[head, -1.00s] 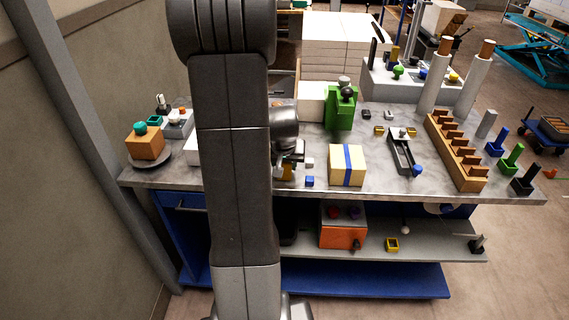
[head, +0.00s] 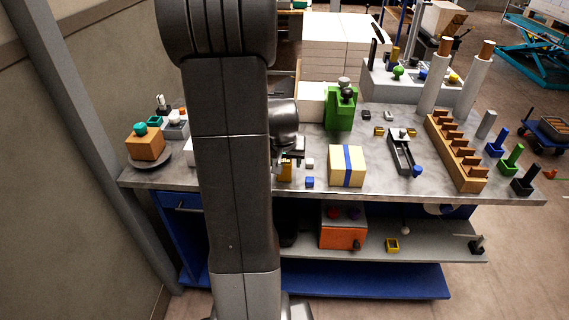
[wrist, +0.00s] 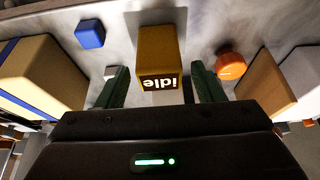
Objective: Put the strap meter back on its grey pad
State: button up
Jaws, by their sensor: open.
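The strap meter, an ochre block with a dark "idle" display, stands upright on the bench in the wrist view (wrist: 160,52). It also shows in the head view (head: 286,171), just below my gripper (head: 290,157). In the wrist view my gripper (wrist: 160,88) is open, its two dark green fingers apart on either side of the meter's near end. I see no finger touching it. A pale grey patch (wrist: 166,98) shows at the meter's near side; I cannot tell whether it is the grey pad or how the meter sits on it.
A blue cube (head: 310,182) and a strapped yellow box (head: 347,166) stand right of the meter. An orange round knob (wrist: 230,65) and a brown block (wrist: 265,82) are on its other side in the wrist view. A green device (head: 341,108) stands farther back.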

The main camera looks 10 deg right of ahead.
jog(key=v, duration=0.9)
jog(key=shift+s+r, duration=0.2)
jog(key=shift+r, duration=0.15)
jog(key=shift+a+f, duration=0.1)
jog(key=x, duration=1.2)
jog(key=shift+f, duration=0.1)
jog(key=shift+r, duration=0.25)
